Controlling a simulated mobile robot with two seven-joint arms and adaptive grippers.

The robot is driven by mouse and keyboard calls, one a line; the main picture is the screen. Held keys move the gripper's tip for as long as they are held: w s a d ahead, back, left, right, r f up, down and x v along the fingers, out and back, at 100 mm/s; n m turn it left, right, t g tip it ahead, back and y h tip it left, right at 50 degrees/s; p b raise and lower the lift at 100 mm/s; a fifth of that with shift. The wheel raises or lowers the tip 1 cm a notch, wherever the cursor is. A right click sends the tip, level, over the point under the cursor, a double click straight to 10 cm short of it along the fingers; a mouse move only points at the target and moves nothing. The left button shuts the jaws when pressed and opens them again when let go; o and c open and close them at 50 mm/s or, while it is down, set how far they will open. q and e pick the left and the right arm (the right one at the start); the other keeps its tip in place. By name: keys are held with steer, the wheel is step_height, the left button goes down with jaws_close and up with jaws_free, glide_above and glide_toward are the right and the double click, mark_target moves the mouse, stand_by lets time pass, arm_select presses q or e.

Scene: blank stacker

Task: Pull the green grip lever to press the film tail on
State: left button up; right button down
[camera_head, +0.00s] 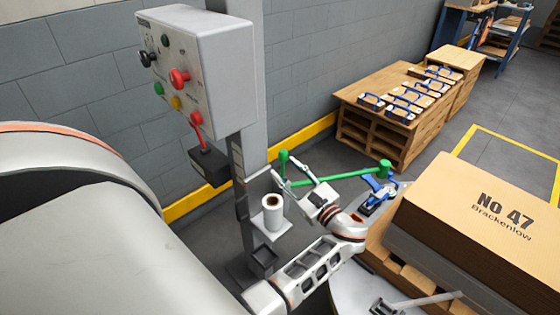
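The green lever (340,177) is a long thin bar between the grey column and the pallet. A thick upright green grip (284,162) stands at its left end, and a green hub is at its right end. My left gripper (285,168) is at the grip. Its two fingers are spread apart, one on either side of the grip; I cannot tell whether they touch it. A white film roll (273,212) stands upright on a small shelf by the column, left of my gripper. I cannot make out a film tail. My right gripper is not in view.
A control box (200,75) with coloured buttons is on the grey column (250,150). A blue and black device (377,195) sits right of my wrist. A brown stack marked No 47 (480,225) stands on a pallet at right. Wooden crates (390,140) are behind.

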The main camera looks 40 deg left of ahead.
arm_select(q)
steer(key=shift+v, duration=0.75)
